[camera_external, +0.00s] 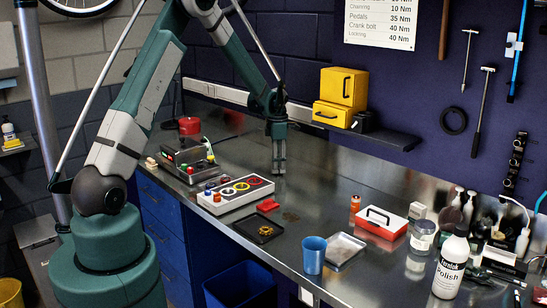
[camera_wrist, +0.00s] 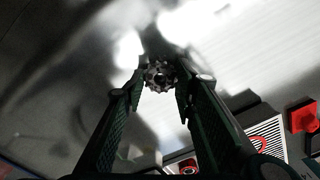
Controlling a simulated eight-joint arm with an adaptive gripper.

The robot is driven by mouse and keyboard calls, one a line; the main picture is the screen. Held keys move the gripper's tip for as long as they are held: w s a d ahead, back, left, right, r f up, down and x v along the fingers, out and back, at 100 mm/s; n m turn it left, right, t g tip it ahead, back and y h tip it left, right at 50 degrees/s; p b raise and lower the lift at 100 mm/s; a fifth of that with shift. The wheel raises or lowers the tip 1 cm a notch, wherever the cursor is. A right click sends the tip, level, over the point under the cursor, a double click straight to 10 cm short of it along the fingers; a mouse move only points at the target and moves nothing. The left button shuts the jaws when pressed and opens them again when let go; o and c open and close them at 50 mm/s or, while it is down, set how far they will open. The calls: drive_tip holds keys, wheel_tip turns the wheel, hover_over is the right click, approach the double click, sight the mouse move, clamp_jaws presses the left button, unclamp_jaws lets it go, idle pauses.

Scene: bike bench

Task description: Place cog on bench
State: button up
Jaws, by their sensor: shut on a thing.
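A small dark toothed cog (camera_wrist: 160,75) sits between the fingertips of my gripper (camera_wrist: 160,88) in the wrist view. The gripper is shut on it. In the external view my gripper (camera_external: 279,168) points straight down, low over the back part of the metal bench (camera_external: 330,190), behind the white board. The cog is too small to make out there. I cannot tell the exact gap between the fingertips and the bench top.
A white board with coloured rings (camera_external: 236,193) and a black tray (camera_external: 260,230) lie left of and in front of the gripper. A red block (camera_external: 268,205) is nearby. A blue cup (camera_external: 314,255), metal tray (camera_external: 345,250) and red box (camera_external: 380,223) stand right. Bench right of the gripper is clear.

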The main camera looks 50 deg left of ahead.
drive_tip(key=shift+f, duration=0.3)
drive_tip(key=shift+f, duration=0.15)
drive_tip(key=o, duration=0.9)
wheel_tip(320, 180, up, 12)
drive_tip(key=shift+r, duration=0.15)
idle(0.4)
idle(0.7)
